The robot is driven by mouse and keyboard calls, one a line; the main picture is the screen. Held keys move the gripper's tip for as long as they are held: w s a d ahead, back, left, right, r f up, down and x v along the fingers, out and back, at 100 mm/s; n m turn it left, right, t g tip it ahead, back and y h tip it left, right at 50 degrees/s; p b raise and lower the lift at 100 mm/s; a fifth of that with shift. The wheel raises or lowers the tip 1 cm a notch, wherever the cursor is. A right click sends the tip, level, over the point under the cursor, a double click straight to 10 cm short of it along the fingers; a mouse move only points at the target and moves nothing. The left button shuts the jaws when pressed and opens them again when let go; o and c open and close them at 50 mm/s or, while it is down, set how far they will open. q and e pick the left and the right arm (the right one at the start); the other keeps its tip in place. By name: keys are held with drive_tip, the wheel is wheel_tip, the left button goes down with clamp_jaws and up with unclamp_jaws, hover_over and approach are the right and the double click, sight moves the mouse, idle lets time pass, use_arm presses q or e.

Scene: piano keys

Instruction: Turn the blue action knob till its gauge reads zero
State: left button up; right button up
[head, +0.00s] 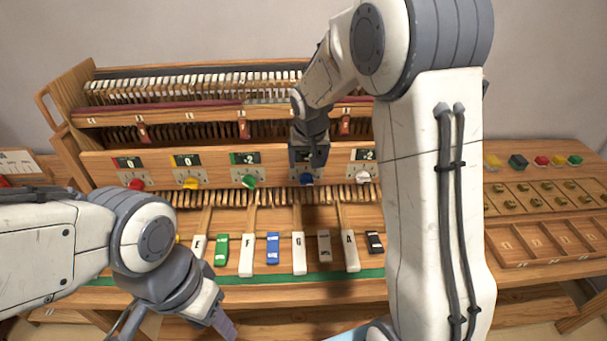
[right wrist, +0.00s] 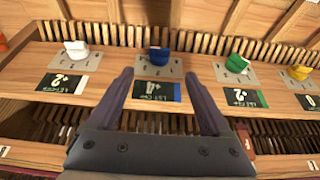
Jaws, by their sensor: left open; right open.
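The blue knob (head: 307,180) sits on a plate on the wooden panel. It also shows, upside down, in the right wrist view (right wrist: 158,55), just beyond and between my right fingertips. My right gripper (right wrist: 157,76) is open and points at it; no contact is visible. The blue-edged gauge (right wrist: 153,92) lies between the fingers and seems to show an inverted 4, its sign unclear. In the head view my right gripper (head: 309,160) partly covers that gauge. My left gripper (head: 175,322) is open and empty at the lower left, partly cut by the frame edge.
A green knob (head: 248,181), yellow knob (head: 191,183) and red knob (head: 136,184) stand left of the blue one, a white knob (head: 362,177) right. Lettered keys (head: 299,253) lie below. A wooden tray (head: 550,241) sits at right.

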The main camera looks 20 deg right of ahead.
sight(306, 182)
drive_tip(key=p+x, duration=0.1)
drive_tip(key=x, duration=0.9)
drive_tip(key=shift+w+f, duration=0.1)
drive_tip(key=shift+w, duration=0.05)
